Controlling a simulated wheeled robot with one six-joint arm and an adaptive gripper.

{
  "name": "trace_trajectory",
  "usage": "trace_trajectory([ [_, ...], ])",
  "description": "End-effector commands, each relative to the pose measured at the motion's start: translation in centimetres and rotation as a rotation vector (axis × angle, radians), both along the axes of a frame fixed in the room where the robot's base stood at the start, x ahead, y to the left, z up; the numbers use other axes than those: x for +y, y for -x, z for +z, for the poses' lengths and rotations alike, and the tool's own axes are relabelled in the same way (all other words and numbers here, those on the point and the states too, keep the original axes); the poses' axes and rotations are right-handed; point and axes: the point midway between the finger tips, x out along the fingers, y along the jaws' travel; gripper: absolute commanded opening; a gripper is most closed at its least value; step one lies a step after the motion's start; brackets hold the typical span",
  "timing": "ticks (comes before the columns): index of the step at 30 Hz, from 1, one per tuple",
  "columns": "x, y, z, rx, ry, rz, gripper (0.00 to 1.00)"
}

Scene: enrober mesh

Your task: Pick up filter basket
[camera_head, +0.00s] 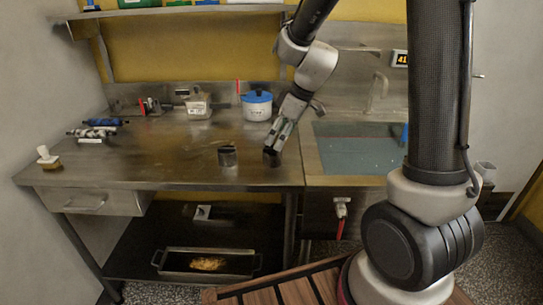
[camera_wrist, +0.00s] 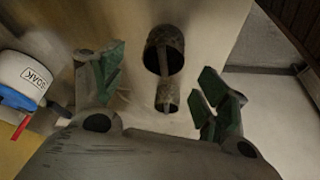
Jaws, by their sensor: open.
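Two small dark metal cylinders stand on the steel worktop (camera_head: 165,160) near its front edge. The left one (camera_head: 227,156) is apart from my gripper. The right one (camera_head: 271,158) is right at my fingertips. I cannot tell for sure which is the filter basket. My gripper (camera_head: 274,146) points down and is open and empty. In the wrist view its green-tipped fingers (camera_wrist: 161,82) lie on either side of the smaller cylinder, with gaps.
A white-labelled container (camera_head: 197,106) is at the back. Rollers (camera_head: 92,131) and a brush (camera_head: 48,158) lie left. A sink (camera_head: 357,150) is right. A tray (camera_head: 175,262) sits below. The worktop's middle left is clear.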

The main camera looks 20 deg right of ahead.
Motion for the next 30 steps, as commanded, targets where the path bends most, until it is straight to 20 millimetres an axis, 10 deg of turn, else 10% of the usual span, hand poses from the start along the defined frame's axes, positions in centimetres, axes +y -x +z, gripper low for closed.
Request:
trace_trajectory([
  [23, 2.4, -1.3, -6.8, 0.002, 0.003, 0.001, 0.74],
  [30, 2.4, -1.3, -6.8, 0.002, 0.003, 0.001, 0.34],
])
